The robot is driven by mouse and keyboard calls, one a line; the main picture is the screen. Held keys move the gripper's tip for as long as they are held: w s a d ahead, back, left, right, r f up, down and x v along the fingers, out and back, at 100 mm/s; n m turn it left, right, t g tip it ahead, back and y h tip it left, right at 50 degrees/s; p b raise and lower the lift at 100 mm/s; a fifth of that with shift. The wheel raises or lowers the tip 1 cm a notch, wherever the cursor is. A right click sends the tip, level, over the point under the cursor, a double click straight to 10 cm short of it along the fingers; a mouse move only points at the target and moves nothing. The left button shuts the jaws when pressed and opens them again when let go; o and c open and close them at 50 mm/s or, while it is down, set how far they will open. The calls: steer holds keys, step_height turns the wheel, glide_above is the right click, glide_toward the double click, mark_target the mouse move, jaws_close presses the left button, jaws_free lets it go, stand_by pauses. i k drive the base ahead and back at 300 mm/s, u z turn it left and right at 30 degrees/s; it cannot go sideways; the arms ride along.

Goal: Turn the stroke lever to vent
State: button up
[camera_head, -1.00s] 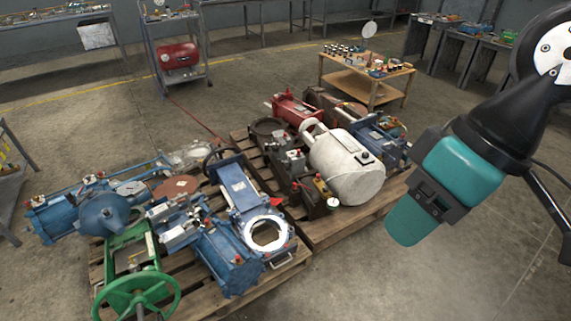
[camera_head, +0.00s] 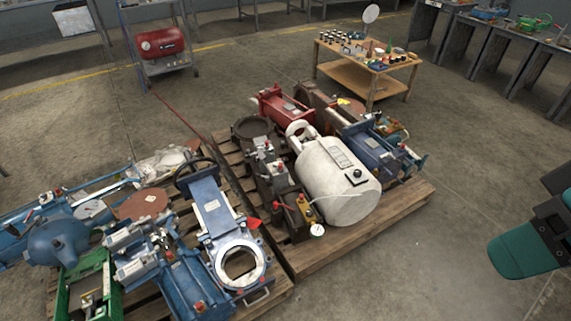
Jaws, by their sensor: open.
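I cannot tell for sure which part is the stroke lever, and no vent marking is readable. A thin red handle (camera_head: 278,206) shows on a dark valve block (camera_head: 297,222) at the front of the right pallet. A brass fitting (camera_head: 307,210) with a red knob and a small round white gauge (camera_head: 317,230) sit beside it. A red pointed piece (camera_head: 254,223) stands at the blue gate valve (camera_head: 222,225). My gripper (camera_head: 543,232), teal and black, is partly in view at the right edge, open, far from the pallets and touching nothing. Its fingertips are not clearly shown.
A white cylinder (camera_head: 338,180) lies on the right pallet (camera_head: 335,247), close behind the valve block. The left pallet (camera_head: 262,305) is crowded with blue and green valves. A wooden cart (camera_head: 367,83) stands behind. The floor (camera_head: 425,255) between the pallets and my gripper is clear.

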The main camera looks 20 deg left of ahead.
mark_target(266, 177)
steer(key=u, duration=0.15)
steer(key=i, duration=0.7)
steer(key=u, duration=1.05)
steer(key=i, duration=0.45)
steer(key=u, duration=0.45)
